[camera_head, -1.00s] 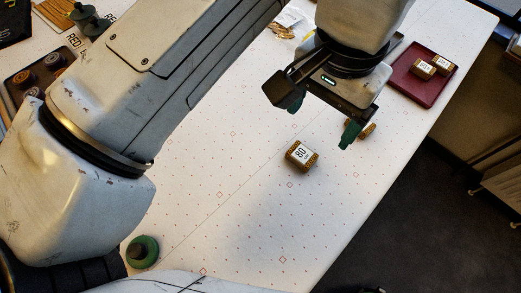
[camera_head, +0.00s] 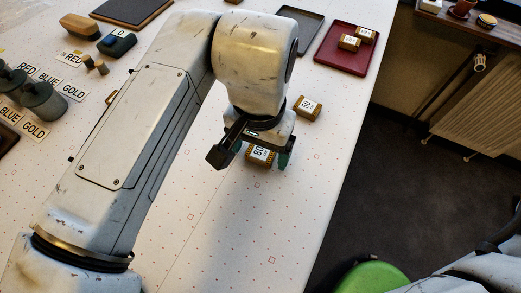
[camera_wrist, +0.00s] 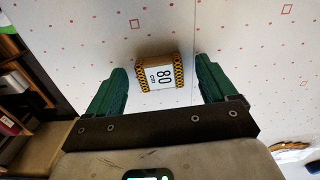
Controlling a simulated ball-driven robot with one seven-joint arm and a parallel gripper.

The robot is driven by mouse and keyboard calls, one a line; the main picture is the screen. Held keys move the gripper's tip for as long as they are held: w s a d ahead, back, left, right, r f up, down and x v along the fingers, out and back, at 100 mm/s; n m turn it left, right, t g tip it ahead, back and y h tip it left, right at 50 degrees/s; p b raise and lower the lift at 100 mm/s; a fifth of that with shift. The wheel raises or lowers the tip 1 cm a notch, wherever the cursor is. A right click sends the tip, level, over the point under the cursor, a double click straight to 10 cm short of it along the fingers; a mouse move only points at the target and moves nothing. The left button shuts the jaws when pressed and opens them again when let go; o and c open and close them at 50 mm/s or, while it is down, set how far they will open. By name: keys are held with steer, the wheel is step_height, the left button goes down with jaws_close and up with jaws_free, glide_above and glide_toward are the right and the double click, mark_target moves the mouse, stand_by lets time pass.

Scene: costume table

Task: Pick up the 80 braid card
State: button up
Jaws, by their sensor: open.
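The 80 braid card (camera_head: 260,155), a white-labelled block wound with yellow-brown braid, lies on the white dotted table. In the wrist view the 80 card (camera_wrist: 158,73) sits between the fingertips and a little beyond them, its label facing me. My gripper (camera_wrist: 160,85) is open, with one green finger on each side of the card and a gap at both sides. In the head view my gripper (camera_head: 258,157) is over the card and hides part of it. I cannot tell the exact height above the table.
Another braid card (camera_head: 308,107) lies just behind my gripper, to its right. A red tray (camera_head: 325,58) farther back holds two more cards. A dark grey tray (camera_head: 299,27) stands beside it. Word labels and grey-green weights (camera_head: 43,100) lie at the left. The front table is clear.

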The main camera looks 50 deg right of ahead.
steer(key=shift+f, duration=0.15)
steer(key=c, duration=1.1)
